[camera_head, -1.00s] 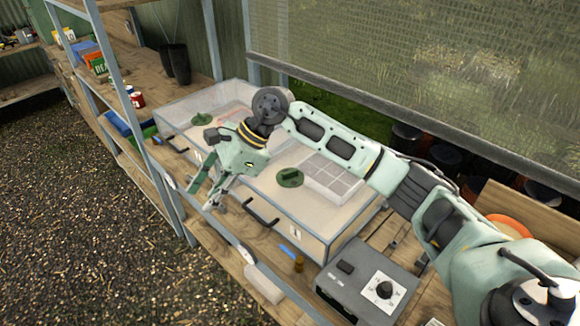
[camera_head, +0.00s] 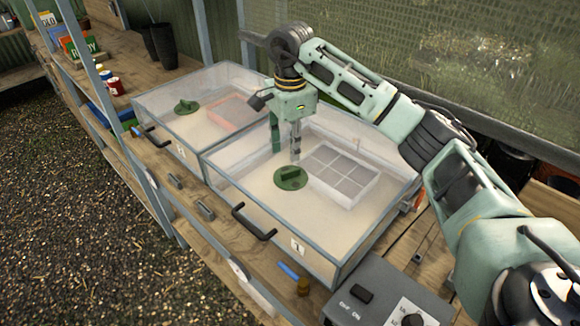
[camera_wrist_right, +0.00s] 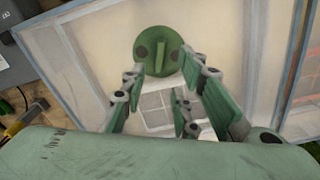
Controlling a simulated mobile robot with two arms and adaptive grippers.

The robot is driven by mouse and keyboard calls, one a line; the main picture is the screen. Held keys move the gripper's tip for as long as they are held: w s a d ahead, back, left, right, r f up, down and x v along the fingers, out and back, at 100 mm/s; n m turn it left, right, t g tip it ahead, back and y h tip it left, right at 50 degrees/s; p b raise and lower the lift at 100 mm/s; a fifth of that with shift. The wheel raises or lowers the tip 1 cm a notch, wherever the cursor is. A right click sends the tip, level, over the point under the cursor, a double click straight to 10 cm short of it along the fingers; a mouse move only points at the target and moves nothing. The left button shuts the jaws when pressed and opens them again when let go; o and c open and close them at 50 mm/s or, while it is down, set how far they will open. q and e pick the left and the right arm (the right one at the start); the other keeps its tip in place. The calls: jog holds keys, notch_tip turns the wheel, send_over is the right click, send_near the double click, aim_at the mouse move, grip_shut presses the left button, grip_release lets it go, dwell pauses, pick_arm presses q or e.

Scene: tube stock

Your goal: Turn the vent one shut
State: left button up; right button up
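Vent one is a round green disc with a raised bar (camera_head: 291,178) on the clear lid of the propagator box marked 1 (camera_head: 322,262). In the right wrist view the vent (camera_wrist_right: 160,52) lies ahead of the fingers, and a dark spot shows on each side of its bar. My right gripper (camera_head: 286,152) points down over the lid, just behind the vent in the head view. In the wrist view its fingers (camera_wrist_right: 163,84) are spread and empty, apart from the vent. My left gripper is not in view.
A second clear box (camera_head: 168,100) with its own green vent (camera_head: 187,106) stands to the left. A black handle (camera_head: 253,222) is on the front of box 1. A grey control box with a dial (camera_head: 385,300) stands at the lower right.

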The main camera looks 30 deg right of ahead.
aim_at(290, 171)
notch_tip(290, 171, down, 6)
jog(key=shift+s+r+p, duration=0.1)
jog(key=shift+s+p, duration=0.05)
jog(key=shift+p, duration=0.85)
jog(key=shift+f, duration=0.55)
grip_shut()
